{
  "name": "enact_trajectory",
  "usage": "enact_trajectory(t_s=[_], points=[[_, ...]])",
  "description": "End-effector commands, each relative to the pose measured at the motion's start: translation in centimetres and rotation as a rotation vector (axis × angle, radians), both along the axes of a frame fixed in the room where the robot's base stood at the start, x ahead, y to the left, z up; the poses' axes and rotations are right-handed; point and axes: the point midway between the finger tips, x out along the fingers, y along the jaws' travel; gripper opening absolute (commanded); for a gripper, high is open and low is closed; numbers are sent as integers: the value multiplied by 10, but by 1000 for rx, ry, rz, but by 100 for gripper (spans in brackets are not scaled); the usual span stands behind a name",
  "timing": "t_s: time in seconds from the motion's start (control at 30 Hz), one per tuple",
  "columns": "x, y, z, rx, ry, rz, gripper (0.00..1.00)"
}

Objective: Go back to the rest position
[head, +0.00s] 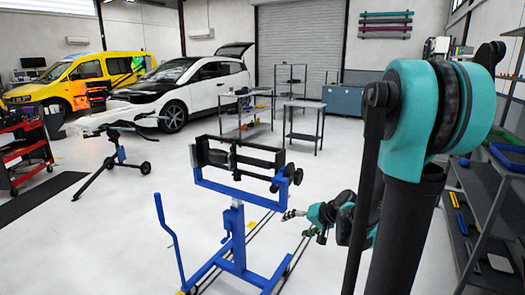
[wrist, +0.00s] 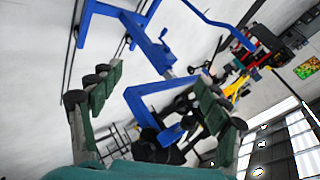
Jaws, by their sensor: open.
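My gripper (head: 291,215) is held out at the end of my arm, right of the blue stand (head: 232,238) in the head view. In the wrist view its two dark green fingers (wrist: 157,75) are spread apart with nothing held between them. The blue stand (wrist: 155,42) shows tilted beyond the fingers, with its black clamp bar partly hidden near the gripper base. In the head view the clamp bar (head: 238,158) sits on top of the stand. Whether the gripper touches the stand cannot be told, but a gap shows in the head view.
A shelf rack (head: 478,235) with trays stands along the right side. A small grey table (head: 303,106) and a white car (head: 188,88) stand further back. A yellow van (head: 75,80) and a red tool cart (head: 24,150) are at the left. Open floor lies left of the blue stand.

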Motion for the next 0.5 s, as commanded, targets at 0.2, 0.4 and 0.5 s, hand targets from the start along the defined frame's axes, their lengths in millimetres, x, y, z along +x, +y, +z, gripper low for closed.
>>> enact_trajectory(t_s=[0.2, 0.4, 0.5], points=[[-79, -11, -22, -263, 77, 56, 76], [-141, -38, -40, -495, 127, 89, 76], [-162, -52, -46, -584, 142, 97, 76]])
